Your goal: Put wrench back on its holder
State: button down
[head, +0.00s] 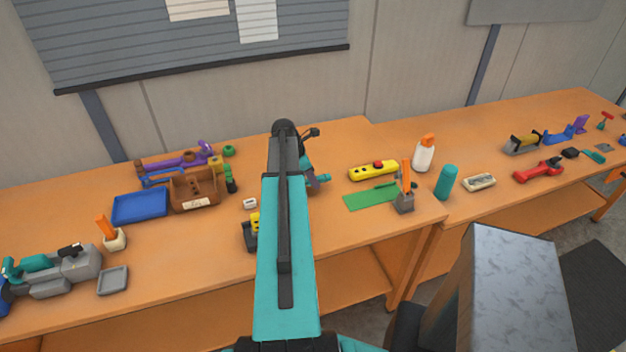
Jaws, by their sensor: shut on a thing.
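My teal arm (288,240) reaches forward over the workbench, ending in a black wrist joint (285,128). The gripper jaws are hidden behind the arm, so I cannot see what they hold. A small teal and purple item (317,179) shows just right of the arm; I cannot tell whether it lies on the bench or is held. No wrench can be clearly made out. A long purple tool (182,158) lies at the back left of the bench. I cannot tell which thing is the wrench's holder.
A blue tray (140,206) and a brown tool box (194,190) stand left of the arm. A yellow level (373,170), a green mat (369,198), a grey pen cup (405,201) and a white bottle (424,155) stand right.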

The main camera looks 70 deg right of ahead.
dwell(0.3)
jog(key=c, duration=0.9)
grip_release()
jog(key=shift+r, duration=0.1)
jog(key=shift+p+v, duration=1.7)
jog(key=shift+v, duration=0.9)
jog(key=shift+p+v, duration=0.35)
jog(key=shift+v, duration=1.95)
jog(key=shift+w+a, duration=0.1)
jog(key=shift+w, duration=0.05)
